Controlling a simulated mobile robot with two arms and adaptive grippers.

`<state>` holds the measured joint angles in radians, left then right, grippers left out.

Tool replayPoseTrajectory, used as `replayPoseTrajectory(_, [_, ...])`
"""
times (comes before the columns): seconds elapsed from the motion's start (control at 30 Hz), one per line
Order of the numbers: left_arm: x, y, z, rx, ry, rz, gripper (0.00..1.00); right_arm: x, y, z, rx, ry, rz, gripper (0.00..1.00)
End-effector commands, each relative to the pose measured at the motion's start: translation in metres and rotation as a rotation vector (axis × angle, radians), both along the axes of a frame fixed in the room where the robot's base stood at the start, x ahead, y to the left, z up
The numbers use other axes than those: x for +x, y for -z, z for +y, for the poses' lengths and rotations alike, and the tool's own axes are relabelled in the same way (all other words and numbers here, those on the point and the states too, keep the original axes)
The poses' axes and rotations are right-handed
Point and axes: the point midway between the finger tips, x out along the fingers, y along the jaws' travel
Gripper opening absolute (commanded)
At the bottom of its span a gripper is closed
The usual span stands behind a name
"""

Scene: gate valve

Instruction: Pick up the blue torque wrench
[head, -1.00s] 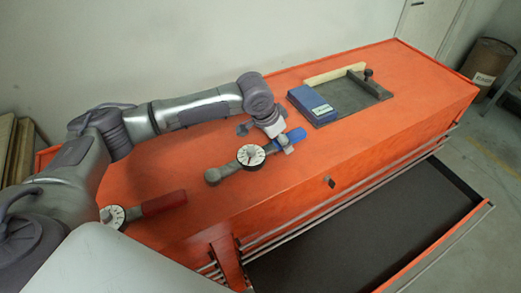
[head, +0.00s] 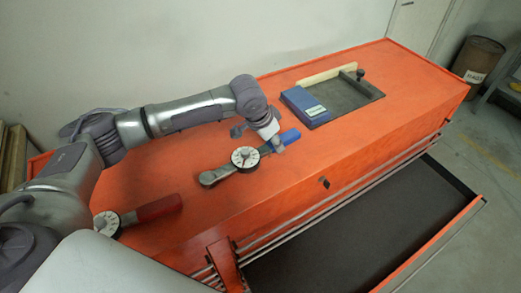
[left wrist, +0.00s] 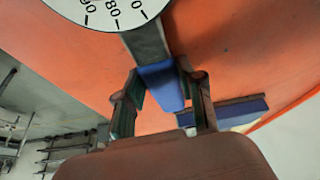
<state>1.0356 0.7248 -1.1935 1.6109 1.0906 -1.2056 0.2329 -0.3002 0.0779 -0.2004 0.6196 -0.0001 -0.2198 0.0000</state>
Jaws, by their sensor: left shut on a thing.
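The blue torque wrench lies across the orange cabinet top, with a round white dial (head: 245,157), a grey shaft and a blue handle (head: 291,136). My left gripper (head: 268,144) comes down over the wrench between dial and handle end, shut on it. In the left wrist view the fingers (left wrist: 163,108) stand either side of the blue handle (left wrist: 160,83), and the dial (left wrist: 100,10) is cut off at the top. I cannot tell whether the wrench is clear of the surface. My right gripper is not in view.
A red-handled torque wrench (head: 155,208) lies nearer at the left. A dark tray (head: 348,98) with a blue box (head: 304,104) is at the back right. An open drawer (head: 350,240) juts from the cabinet front. The cabinet top (head: 400,110) is clear at the right.

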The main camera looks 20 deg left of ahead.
Motion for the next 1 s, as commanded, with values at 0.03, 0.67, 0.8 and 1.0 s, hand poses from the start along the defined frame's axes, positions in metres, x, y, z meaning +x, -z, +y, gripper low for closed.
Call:
replayPoseTrajectory(0.03, [0.001, -0.003, 0.000, -0.002, 0.001, -0.005, 0.00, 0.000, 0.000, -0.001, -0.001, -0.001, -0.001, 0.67])
replayPoseTrajectory(0.67, [0.004, -0.048, -0.012, -0.004, 0.004, -0.007, 0.00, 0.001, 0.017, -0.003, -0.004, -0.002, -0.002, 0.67])
replayPoseTrajectory(0.8, [0.009, -0.059, -0.031, -0.005, 0.004, -0.007, 0.00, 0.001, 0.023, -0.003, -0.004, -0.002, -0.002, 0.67])
replayPoseTrajectory(1.0, [0.018, -0.081, -0.068, -0.006, 0.006, -0.007, 0.00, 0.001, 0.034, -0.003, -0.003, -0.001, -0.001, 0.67])
